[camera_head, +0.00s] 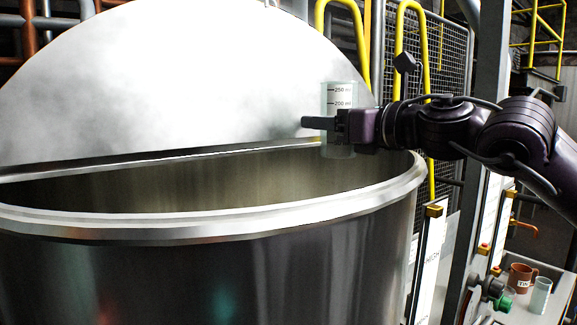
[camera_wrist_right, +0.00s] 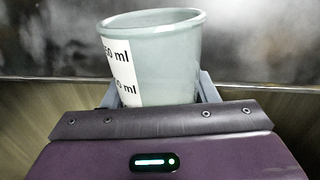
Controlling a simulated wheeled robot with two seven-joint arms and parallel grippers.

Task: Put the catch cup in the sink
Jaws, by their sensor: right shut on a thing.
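The catch cup (camera_head: 341,93) is a pale, see-through measuring cup with dark volume marks, held upright. My right gripper (camera_head: 325,124) is shut on it, over the right part of the big metal vat's mouth. In the right wrist view the cup (camera_wrist_right: 158,62) stands between the fingers (camera_wrist_right: 160,92), its rim up and a white label on its left side. I cannot tell whether anything is inside the cup. The sink cannot be made out for certain in these views. My left gripper does not show.
The large steel vat (camera_head: 215,232) fills the left and middle, with its domed lid (camera_head: 180,75) half covering it. Yellow rails (camera_head: 400,50) and a mesh guard stand behind. At lower right, a brown mug (camera_head: 521,277) and a clear cup (camera_head: 540,296) stand on a pale surface beside valves.

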